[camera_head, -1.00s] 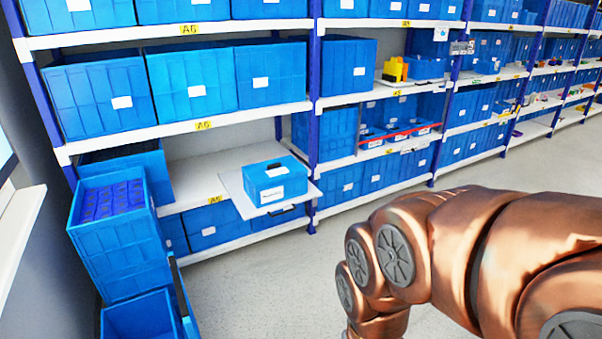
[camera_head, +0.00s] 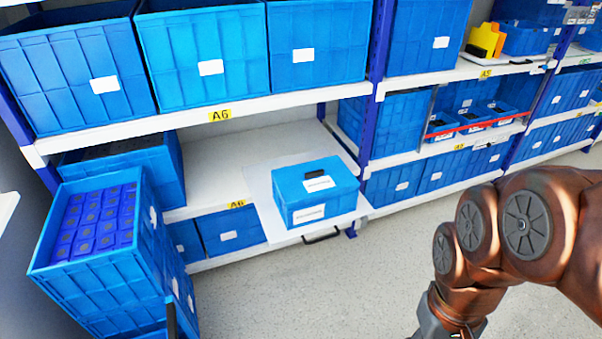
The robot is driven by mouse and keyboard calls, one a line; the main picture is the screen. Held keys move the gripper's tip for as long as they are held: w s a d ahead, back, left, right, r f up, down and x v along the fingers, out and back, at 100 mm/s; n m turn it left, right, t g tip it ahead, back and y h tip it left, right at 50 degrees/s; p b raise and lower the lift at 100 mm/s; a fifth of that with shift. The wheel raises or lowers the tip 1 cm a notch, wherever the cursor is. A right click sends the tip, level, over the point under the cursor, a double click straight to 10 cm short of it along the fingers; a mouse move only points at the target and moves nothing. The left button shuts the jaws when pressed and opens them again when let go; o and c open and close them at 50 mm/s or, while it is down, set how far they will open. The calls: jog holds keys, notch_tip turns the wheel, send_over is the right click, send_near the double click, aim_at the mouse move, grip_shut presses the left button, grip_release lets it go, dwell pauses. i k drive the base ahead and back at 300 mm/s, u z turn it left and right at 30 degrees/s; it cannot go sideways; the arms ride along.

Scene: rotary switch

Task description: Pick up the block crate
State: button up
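A blue crate (camera_head: 75,275) filled with rows of small dark blue blocks (camera_head: 98,218) stands at the left. It is open on top and sits at the top of a stack of blue crates. Nothing of mine touches it. My copper arm comes in from the right, and its wrist points down at the bottom edge, well to the right of the crate and apart from it. The fingers of my gripper are below the frame and cannot be seen.
A closed blue box (camera_head: 316,192) with a black handle and white labels sits on a pulled-out white board (camera_head: 265,205) at the A6 rack. Shelves (camera_head: 215,115) of blue bins line the back. Grey floor (camera_head: 310,290) is clear between stack and arm.

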aim_at(306, 193)
jog(key=u, duration=0.65)
jog(key=i, duration=1.1)
jog(key=u, duration=0.75)
